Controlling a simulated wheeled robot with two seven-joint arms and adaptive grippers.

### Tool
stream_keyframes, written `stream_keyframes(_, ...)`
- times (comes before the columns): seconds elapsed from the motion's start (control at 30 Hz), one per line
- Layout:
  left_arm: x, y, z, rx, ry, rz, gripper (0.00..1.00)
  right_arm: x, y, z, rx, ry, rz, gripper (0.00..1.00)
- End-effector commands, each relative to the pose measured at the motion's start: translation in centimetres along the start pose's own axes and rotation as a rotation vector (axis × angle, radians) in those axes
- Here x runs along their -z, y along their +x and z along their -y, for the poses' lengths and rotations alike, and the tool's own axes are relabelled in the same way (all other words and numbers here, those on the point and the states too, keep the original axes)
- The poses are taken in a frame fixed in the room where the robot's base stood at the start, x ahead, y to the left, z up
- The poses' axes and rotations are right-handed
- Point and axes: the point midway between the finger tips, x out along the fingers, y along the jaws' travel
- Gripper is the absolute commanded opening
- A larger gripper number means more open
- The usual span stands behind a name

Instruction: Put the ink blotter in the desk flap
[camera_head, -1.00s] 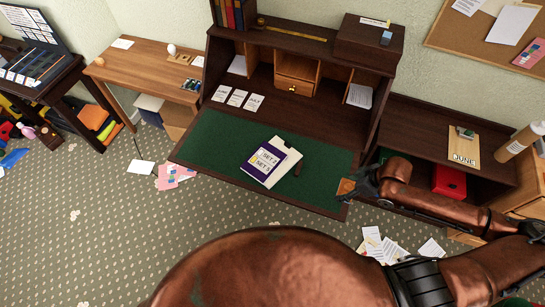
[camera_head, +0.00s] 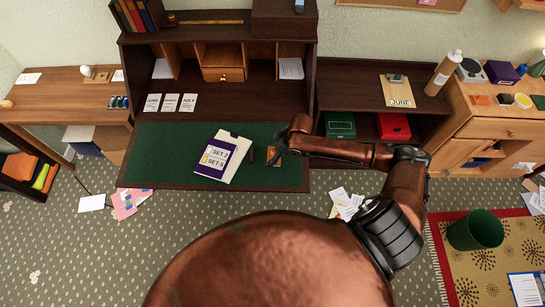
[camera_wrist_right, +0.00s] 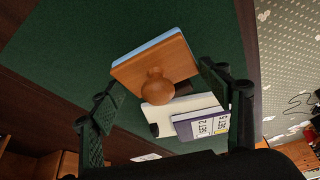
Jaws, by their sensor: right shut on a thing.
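The ink blotter (camera_head: 276,157) is a small orange-brown wooden block. In the right wrist view it shows a round knob and a pale blue underside edge (camera_wrist_right: 155,68). My right gripper (camera_head: 284,148) is shut on it, with a finger on either side in the wrist view (camera_wrist_right: 160,95). The desk flap (camera_head: 158,152) is lowered, with a green top and dark wooden rim. The blotter is over the flap's right part; I cannot tell whether it touches the green top. My left gripper is not in view.
A purple-and-white booklet (camera_head: 214,160) lies on a cream item (camera_head: 239,163) mid-flap, with a small dark object (camera_head: 251,154) beside them. Cards (camera_head: 171,103) stand behind the flap. A low dark shelf (camera_head: 350,85) is to the right. The flap's left part is clear.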

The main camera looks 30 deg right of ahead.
Motion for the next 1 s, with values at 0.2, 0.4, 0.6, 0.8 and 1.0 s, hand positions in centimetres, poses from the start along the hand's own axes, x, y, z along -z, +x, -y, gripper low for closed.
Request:
stream_keyframes(0.2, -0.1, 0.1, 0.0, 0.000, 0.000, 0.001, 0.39, 0.1, 1.7, -0.2, 0.001, 0.002, -0.001, 0.35)
stream_keyframes(0.4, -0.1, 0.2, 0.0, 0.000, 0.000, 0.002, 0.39, -0.8, 3.8, -0.2, -0.001, 0.000, -0.001, 0.35)
stream_keyframes(0.6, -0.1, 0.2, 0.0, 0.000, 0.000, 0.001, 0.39, -0.8, 3.8, -0.2, -0.001, -0.001, -0.001, 0.35)
stream_keyframes(0.8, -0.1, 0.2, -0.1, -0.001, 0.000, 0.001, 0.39, -0.9, 3.9, -0.1, 0.000, 0.000, -0.001, 0.78)
stream_keyframes(1.0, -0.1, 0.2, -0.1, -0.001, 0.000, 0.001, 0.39, -0.9, 3.9, -0.1, 0.000, -0.001, -0.001, 0.89)
